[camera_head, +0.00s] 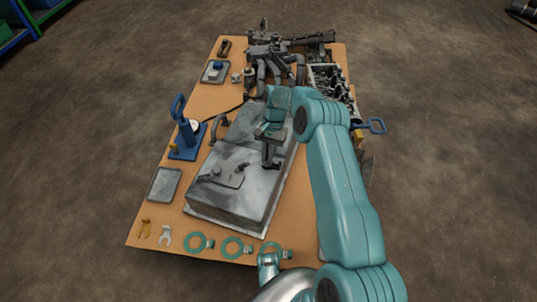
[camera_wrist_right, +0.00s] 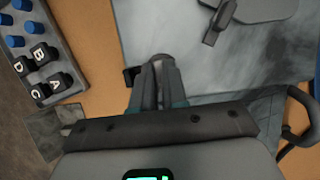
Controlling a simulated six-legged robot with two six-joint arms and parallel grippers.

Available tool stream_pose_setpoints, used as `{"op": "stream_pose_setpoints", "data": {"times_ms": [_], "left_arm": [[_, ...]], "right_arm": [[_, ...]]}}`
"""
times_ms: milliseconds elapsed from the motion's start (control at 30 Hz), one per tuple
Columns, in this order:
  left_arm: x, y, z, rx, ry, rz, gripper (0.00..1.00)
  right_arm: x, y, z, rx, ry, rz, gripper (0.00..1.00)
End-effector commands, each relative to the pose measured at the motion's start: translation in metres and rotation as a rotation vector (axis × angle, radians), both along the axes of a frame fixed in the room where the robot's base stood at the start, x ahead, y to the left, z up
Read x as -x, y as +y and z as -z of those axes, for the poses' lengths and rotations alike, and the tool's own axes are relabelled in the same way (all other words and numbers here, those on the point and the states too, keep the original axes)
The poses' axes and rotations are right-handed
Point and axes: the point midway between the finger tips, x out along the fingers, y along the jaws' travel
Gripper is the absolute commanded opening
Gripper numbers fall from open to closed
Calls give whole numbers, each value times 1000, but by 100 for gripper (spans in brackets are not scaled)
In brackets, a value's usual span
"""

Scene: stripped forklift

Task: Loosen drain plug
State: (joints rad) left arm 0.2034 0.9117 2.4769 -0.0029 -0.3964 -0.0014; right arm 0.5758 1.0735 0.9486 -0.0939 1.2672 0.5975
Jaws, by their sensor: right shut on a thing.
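The grey oil pan (camera_head: 240,190) lies on the middle of the workbench. It also shows in the right wrist view (camera_wrist_right: 270,65). My right gripper (camera_head: 268,162) points down at the pan's right side, below the teal arm. In the wrist view its fingers (camera_wrist_right: 158,78) are shut on a small grey part between them. This part seems to be the drain plug, but the fingers hide most of it. A small dark piece (camera_wrist_right: 131,76) sits just left of the fingers.
Teal rings (camera_head: 236,247) lie along the bench's front edge. A blue press-like tool (camera_head: 183,140) stands left of the pan. An engine part (camera_head: 330,85) and dark machinery (camera_head: 268,55) fill the back. A tray (camera_wrist_right: 72,72) holds dark lettered pieces and blue pegs.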

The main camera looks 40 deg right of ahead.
Motion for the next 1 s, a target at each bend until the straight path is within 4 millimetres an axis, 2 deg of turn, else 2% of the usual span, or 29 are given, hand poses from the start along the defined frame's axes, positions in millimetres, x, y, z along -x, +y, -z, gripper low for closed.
{"op": "stream_pose_setpoints", "data": {"times_ms": [133,167,200,233,567,1000], "left_arm": [[0,0,0,0,0,0,43],[0,0,0,0,0,0,43],[0,0,0,0,0,0,43],[0,0,0,0,0,0,43],[0,0,-2,0,0,0,43],[0,0,-28,0,0,0,43]], "right_arm": [[1,1,2,-3,3,-4,0],[1,1,2,-3,4,-3,16],[1,1,2,-3,4,-3,27],[1,1,2,-3,4,-2,30],[1,1,-1,-2,1,1,30],[0,0,-40,0,0,1,30]]}}
